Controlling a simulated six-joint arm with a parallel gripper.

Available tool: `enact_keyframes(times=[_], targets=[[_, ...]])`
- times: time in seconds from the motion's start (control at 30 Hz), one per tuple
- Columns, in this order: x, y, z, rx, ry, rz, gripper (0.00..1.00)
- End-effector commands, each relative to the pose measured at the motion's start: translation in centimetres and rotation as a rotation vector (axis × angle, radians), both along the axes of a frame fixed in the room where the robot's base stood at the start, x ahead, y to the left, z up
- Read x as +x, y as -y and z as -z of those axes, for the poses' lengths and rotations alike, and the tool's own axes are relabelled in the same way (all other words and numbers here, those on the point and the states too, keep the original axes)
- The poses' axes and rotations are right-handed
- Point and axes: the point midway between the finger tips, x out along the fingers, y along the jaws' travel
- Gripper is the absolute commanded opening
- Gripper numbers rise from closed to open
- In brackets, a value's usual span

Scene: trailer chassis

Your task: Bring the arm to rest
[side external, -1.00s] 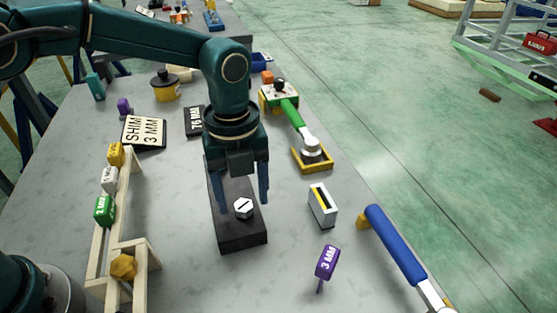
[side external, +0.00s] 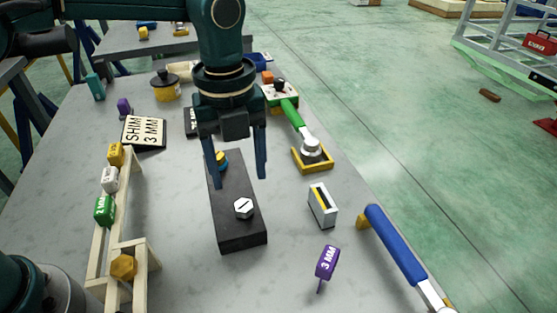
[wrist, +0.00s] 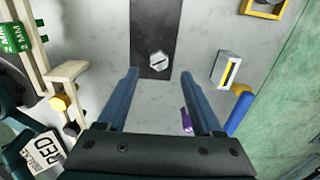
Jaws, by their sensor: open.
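My gripper (side external: 238,180) is open and empty, its two blue fingers pointing down above the dark block (side external: 232,232). A silver hex bolt head (side external: 244,208) with a dark line across it sits on the near end of the block. A small yellow and blue piece (side external: 222,160) shows at the block's far end, near the left finger. In the wrist view my gripper (wrist: 160,74) is spread wide, and the bolt head (wrist: 159,61) shows beyond and between the fingertips. Nothing is between the fingers.
A wooden rack (side external: 98,238) with coloured tags stands left. A purple 3 MM tag (side external: 327,262), a white box (side external: 323,205), a blue-handled tool (side external: 395,243) and a green-handled tool (side external: 292,112) over a yellow tray (side external: 313,160) are right. Grey table is bare around the block's near end.

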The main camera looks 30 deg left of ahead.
Motion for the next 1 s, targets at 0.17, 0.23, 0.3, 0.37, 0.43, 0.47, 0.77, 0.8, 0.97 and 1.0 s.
enact_keyframes(times=[0.17,0.23,0.3,0.37,0.43,0.47,0.77,0.8,0.97,1.0], targets=[[0.4,-2.1,-4.2,-0.036,0.092,-0.060,0.68],[-0.1,-3.4,-6.0,-0.051,0.131,-0.111,0.68],[-0.9,-4.8,-7.5,-0.068,0.166,-0.201,0.68],[-1.7,-6.0,-8.5,-0.085,0.195,-0.294,0.68],[-2.8,-7.2,-9.5,-0.108,0.225,-0.417,0.68],[-3.3,-7.7,-9.8,-0.119,0.239,-0.473,0.68],[-9.2,-11.8,-10.3,-0.275,0.338,-1.137,0.68],[-10.0,-12.3,-10.0,-0.303,0.344,-1.242,0.68],[-12.9,-13.4,-7.7,-0.430,0.343,-1.682,0.68],[-13.4,-13.5,-7.1,-0.460,0.335,-1.781,0.68]])
